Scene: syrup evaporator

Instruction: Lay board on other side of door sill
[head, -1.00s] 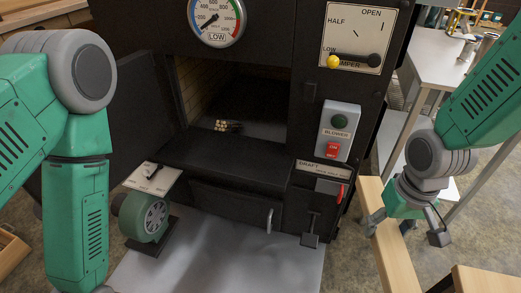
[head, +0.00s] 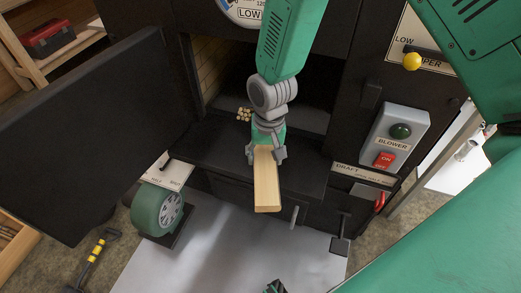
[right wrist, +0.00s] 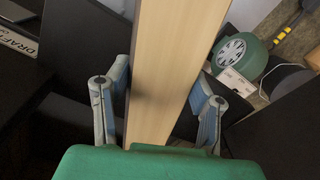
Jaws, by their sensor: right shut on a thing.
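A pale wooden board (head: 267,190) is held in my right gripper (head: 266,154), in front of the open firebox. Its near end sticks out toward me over the front of the black door sill (head: 215,147). In the right wrist view the board (right wrist: 175,60) runs between the two fingers (right wrist: 160,105), which are on either side of it. Whether the board touches the sill is unclear. The arm and gripper hide part of the firebox opening. The black door (head: 100,115) stands open at the left. My left gripper is not clearly visible.
Several small wood pieces (head: 244,115) lie inside the firebox. A green blower (head: 158,210) stands below the sill at left. A control box (head: 398,135) and yellow damper knob (head: 412,61) are at right. A grey floor sheet (head: 210,255) lies in front.

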